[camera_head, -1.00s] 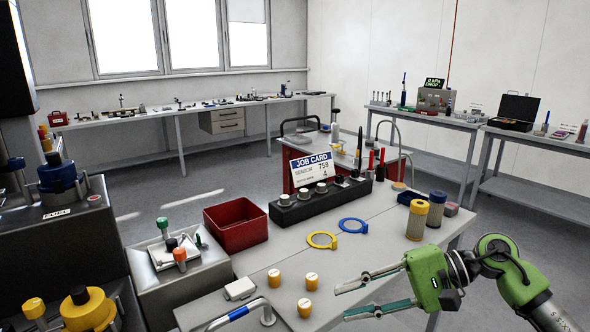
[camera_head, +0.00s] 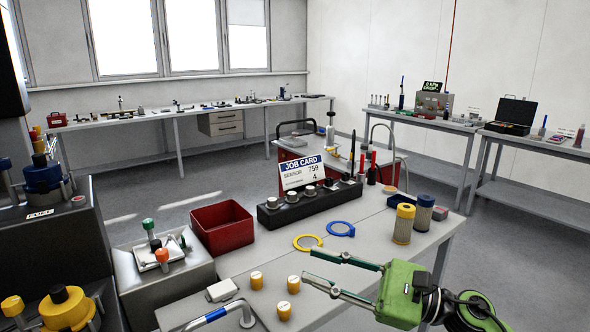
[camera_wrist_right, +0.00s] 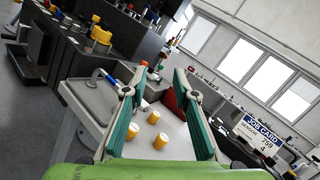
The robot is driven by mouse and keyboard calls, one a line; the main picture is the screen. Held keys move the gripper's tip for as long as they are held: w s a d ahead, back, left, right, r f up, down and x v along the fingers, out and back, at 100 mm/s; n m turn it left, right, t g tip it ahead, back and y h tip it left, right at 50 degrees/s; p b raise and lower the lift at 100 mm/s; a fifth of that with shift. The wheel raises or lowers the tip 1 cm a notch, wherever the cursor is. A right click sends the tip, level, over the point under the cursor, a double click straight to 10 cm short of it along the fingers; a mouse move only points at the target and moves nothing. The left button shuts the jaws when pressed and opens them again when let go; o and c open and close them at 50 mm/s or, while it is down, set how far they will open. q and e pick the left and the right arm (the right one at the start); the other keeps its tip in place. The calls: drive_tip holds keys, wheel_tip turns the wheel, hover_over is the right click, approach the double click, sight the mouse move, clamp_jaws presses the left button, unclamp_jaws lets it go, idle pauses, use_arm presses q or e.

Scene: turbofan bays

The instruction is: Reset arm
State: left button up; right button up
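My right gripper (camera_head: 322,272) is green with two long fingers. It is open and empty above the front right of the grey workbench (camera_head: 385,262). In the right wrist view its open fingers (camera_wrist_right: 158,90) frame several small yellow-capped cylinders. Three of these yellow caps (camera_head: 257,280) stand on the bench to the left of the fingers in the head view, apart from them. My left gripper is not in view.
A red bin (camera_head: 222,229), a black block with knobs (camera_head: 312,203) and a job card (camera_head: 302,171) stand behind. Two filter cylinders (camera_head: 403,223) stand at right. A bent handle (camera_head: 246,314) rises in front.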

drive_tip(key=w+d+f+m+t+h, duration=0.15)
drive_tip(key=d+m+t+h, duration=0.25)
drive_tip(key=m+t, duration=0.55)
drive_tip(key=w+d+m+t+h, duration=0.3)
drive_tip(key=m+t+h, duration=0.15)
drive_tip(key=m, duration=1.05)
drive_tip(key=s+d+f+m+g+h, duration=0.3)
drive_tip(key=d+f+m+h, duration=0.2)
drive_tip(key=f+m, duration=0.4)
drive_tip(key=s+d+f+m+g+h, duration=0.2)
drive_tip(key=s+d+f+m+h, duration=0.15)
drive_tip(key=f+m+h, duration=0.45)
drive_tip(key=s+f+m+g+y, duration=0.1)
drive_tip(key=s+f+m+g, duration=0.5)
drive_tip(key=s+f, duration=0.5)
drive_tip(key=s+f+m+g+y, duration=0.2)
drive_tip(key=s+f+m+g, duration=0.5)
drive_tip(key=s, duration=0.7)
wheel_tip(320, 180, down, 25)
drive_tip(key=s, duration=0.2)
drive_tip(key=s+d+f+g, duration=0.1)
drive_tip(key=s+d+f, duration=0.2)
drive_tip(key=s+f, duration=1.4)
drive_tip(key=shift+n, duration=0.45)
